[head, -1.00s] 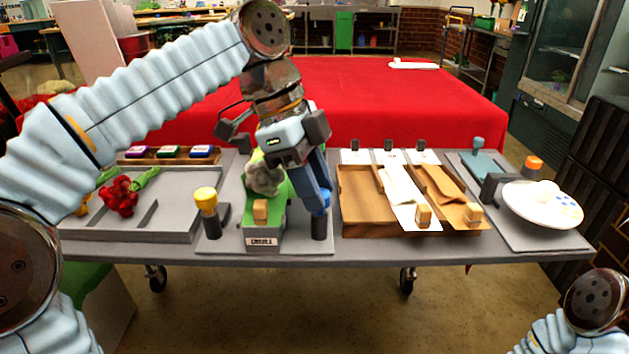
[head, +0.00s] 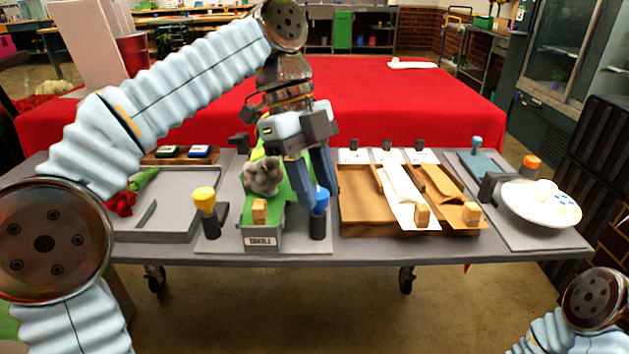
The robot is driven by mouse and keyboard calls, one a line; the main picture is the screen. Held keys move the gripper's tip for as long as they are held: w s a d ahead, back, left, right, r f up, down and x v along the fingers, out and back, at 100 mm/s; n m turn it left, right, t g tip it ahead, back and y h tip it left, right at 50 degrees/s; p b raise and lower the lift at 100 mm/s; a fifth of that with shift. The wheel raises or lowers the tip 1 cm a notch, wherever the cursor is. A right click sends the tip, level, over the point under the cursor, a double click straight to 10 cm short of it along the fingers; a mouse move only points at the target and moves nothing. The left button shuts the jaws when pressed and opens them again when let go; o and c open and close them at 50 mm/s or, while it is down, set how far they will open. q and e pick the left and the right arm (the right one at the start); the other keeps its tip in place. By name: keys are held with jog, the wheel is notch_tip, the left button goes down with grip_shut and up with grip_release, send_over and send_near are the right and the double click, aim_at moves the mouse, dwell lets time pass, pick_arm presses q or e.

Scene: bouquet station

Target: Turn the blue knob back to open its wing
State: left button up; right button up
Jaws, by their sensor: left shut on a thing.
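The blue knob (head: 321,200) tops a dark post at the right side of a green cradle (head: 278,214) with a white label. My left gripper (head: 313,196) reaches down from above, its fingers at the blue knob and shut on it; the fingers hide part of the knob and of the cradle's right side. A green panel (head: 296,178) shows beside the fingers, partly covered; I cannot tell its exact angle. A yellow knob (head: 204,198) stands on the cradle's left side and looks tilted. My right gripper is out of view.
A grey fuzzy clump (head: 262,176) lies in the cradle. A wooden tray (head: 362,212) with paper sheets stands close on the right. A grey tray (head: 180,200) with red flowers (head: 122,204) is on the left. A white plate (head: 540,208) is at far right.

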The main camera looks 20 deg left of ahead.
pick_arm(q)
jog(key=o, duration=1)
jog(key=shift+o, duration=0.2)
